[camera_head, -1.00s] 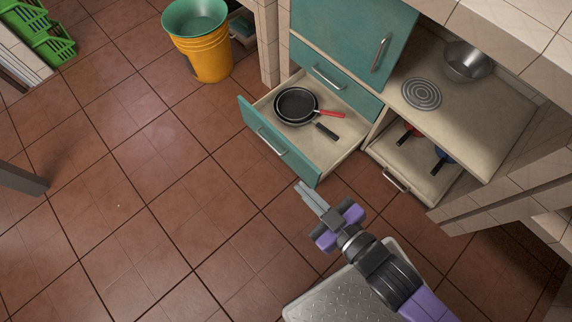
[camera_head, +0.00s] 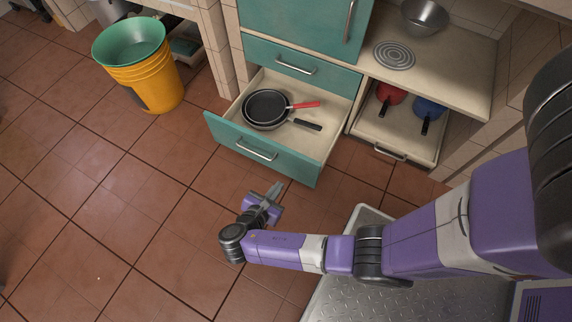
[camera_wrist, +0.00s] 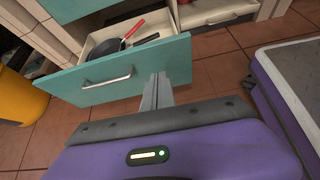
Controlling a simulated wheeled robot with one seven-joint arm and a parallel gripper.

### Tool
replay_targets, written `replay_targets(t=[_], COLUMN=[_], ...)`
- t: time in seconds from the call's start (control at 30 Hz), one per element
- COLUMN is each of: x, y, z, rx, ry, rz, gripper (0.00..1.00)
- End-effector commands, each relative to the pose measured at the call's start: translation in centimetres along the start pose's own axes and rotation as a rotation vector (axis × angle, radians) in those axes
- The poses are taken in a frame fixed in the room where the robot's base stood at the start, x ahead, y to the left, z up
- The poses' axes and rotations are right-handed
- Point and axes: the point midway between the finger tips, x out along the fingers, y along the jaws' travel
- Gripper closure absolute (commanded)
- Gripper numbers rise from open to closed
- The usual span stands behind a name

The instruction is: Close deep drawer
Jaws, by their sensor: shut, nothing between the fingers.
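The deep drawer (camera_head: 262,152) has a teal front with a silver bar handle (camera_head: 257,149) and is pulled well out of the cabinet. Two dark pans (camera_head: 267,108), one with a red handle and one with a black handle, lie inside it. My gripper (camera_head: 275,188) is shut and empty, in front of the drawer and near the right part of its front. In the wrist view the shut fingers (camera_wrist: 157,90) appear against the right end of the teal front (camera_wrist: 125,72); I cannot tell whether they touch it.
A shut teal drawer (camera_head: 300,66) is above. To the right, an open shelf drawer (camera_head: 390,140) holds a red pan (camera_head: 390,93) and a blue pan (camera_head: 429,108). A yellow bucket (camera_head: 147,85) stands on the left. The tiled floor in front is clear.

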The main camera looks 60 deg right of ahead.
Motion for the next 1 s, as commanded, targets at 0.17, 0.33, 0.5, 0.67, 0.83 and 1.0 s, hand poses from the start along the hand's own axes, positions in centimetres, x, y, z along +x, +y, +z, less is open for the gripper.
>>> replay_targets(t=[0.17, 0.33, 0.5, 0.67, 0.83, 1.0], x=[0.7, 3.3, 6.7, 9.8, 12.0, 13.2], y=[-0.6, -0.8, -0.8, -0.9, -0.9, -0.8], z=[0.2, 0.1, 0.0, 0.0, 1.3, 2.1], rx=[-0.044, -0.042, -0.04, -0.04, -0.038, -0.041], ry=[-0.012, -0.011, -0.01, -0.01, -0.009, -0.008], rz=[-0.026, -0.027, -0.027, -0.027, -0.025, -0.024], gripper=[1.0, 1.0, 1.0, 1.0, 1.0, 1.0])
